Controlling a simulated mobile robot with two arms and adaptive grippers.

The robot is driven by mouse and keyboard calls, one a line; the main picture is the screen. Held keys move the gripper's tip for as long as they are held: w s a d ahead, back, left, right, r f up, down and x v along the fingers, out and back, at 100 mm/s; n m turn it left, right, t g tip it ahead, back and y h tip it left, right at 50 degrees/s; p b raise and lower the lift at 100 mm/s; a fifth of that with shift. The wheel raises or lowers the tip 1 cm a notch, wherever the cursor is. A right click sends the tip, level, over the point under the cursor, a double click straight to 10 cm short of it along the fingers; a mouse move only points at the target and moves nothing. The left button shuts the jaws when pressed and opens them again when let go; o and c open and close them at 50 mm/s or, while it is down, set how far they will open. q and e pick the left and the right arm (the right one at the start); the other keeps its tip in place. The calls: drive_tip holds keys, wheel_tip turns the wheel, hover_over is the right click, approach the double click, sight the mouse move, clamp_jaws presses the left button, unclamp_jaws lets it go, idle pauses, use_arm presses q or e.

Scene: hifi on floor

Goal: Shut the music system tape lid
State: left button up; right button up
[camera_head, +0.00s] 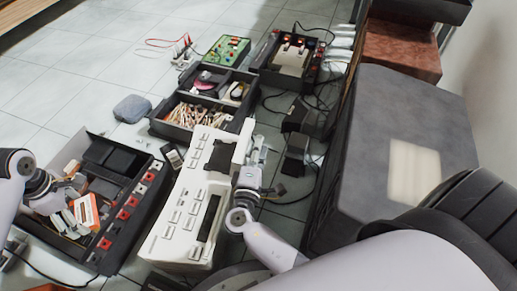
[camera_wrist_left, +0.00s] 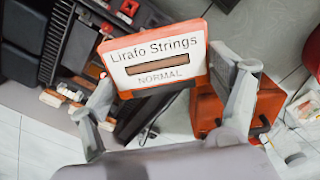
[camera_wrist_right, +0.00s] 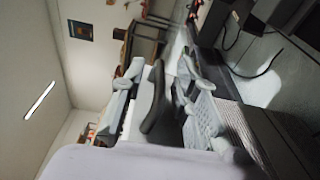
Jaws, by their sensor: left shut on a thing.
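The white music system (camera_head: 178,222) lies on the floor in the middle of the head view. A dark opening (camera_head: 222,156) shows near its far end, with a raised pale flap (camera_head: 242,141), seemingly the tape lid, at its right edge. My right gripper (camera_head: 252,162) is beside that flap. In the right wrist view its fingers (camera_wrist_right: 160,80) are apart, with a dark upright panel (camera_wrist_right: 153,98) between them; whether they touch it is unclear. My left gripper (camera_wrist_left: 168,100) is shut on an orange-and-white cassette (camera_wrist_left: 155,58) labelled "Lirafo Strings", also in the head view (camera_head: 86,210).
A black tray of small parts (camera_head: 205,128) and a dark device (camera_head: 290,82) lie beyond the music system. Cables cross the floor to the right. A large grey box (camera_head: 400,120) stands at right.

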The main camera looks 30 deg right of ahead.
drive_tip(key=shift+w+d, duration=0.1)
drive_tip(key=shift+c, duration=0.2)
clamp_jaws()
idle(0.7)
